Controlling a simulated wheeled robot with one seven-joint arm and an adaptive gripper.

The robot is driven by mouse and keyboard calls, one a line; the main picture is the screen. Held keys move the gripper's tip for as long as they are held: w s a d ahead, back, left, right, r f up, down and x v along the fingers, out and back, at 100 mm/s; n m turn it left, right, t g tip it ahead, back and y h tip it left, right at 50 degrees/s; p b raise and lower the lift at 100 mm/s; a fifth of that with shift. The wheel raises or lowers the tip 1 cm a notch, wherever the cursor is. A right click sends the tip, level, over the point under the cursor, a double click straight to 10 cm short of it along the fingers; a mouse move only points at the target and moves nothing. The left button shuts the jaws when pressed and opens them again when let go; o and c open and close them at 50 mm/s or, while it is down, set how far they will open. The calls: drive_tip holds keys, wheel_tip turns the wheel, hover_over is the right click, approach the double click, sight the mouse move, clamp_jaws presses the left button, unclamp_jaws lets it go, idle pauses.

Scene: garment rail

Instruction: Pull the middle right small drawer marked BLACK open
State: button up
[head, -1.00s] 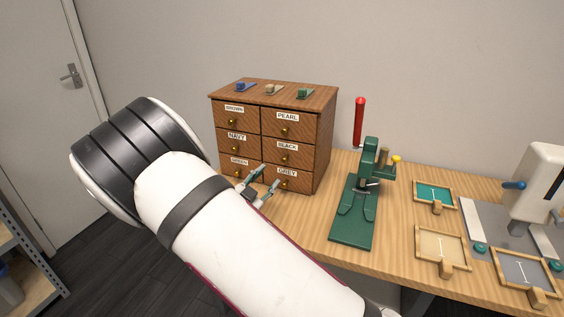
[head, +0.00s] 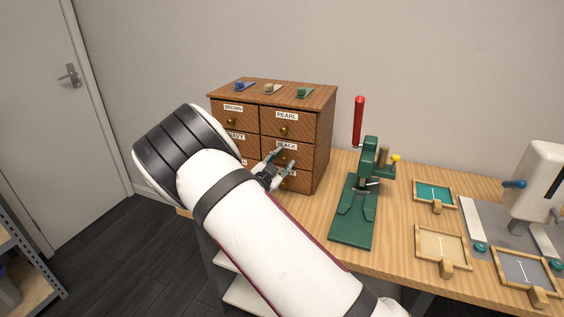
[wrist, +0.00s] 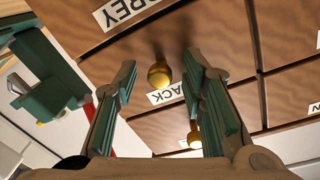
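The small drawer marked BLACK (head: 307,158) is the middle one in the right column of the wooden cabinet (head: 327,135), and its front looks flush. Its brass knob (wrist: 159,75) shows in the wrist view beside the BLACK label (wrist: 167,94). My gripper (head: 286,158) is in front of this drawer in the head view and partly hides the front. In the wrist view my gripper (wrist: 165,70) is open, with the knob seen between its two green-padded fingers. Nothing is held. I cannot tell whether the fingertips reach past the knob.
The PEARL drawer (head: 304,127) is above, and the GREY drawer (head: 304,182) below is partly hidden by my gripper. A green press (head: 357,210) with a red handle stands right of the cabinet. Small wooden frames (head: 442,250) lie further right. My arm covers the left column's lower drawers.

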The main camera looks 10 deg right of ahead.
clamp_jaws()
drive_tip(key=d+p+v, duration=0.1)
drive_tip(key=p+v, duration=0.2)
drive_tip(key=v, duration=1)
drive_tip(key=shift+s+p, duration=0.35)
drive_tip(key=shift+s, duration=0.1)
drive_tip(key=shift+a, duration=0.1)
unclamp_jaws()
drive_tip(key=shift+a, duration=0.1)
drive_tip(key=v, duration=1.2)
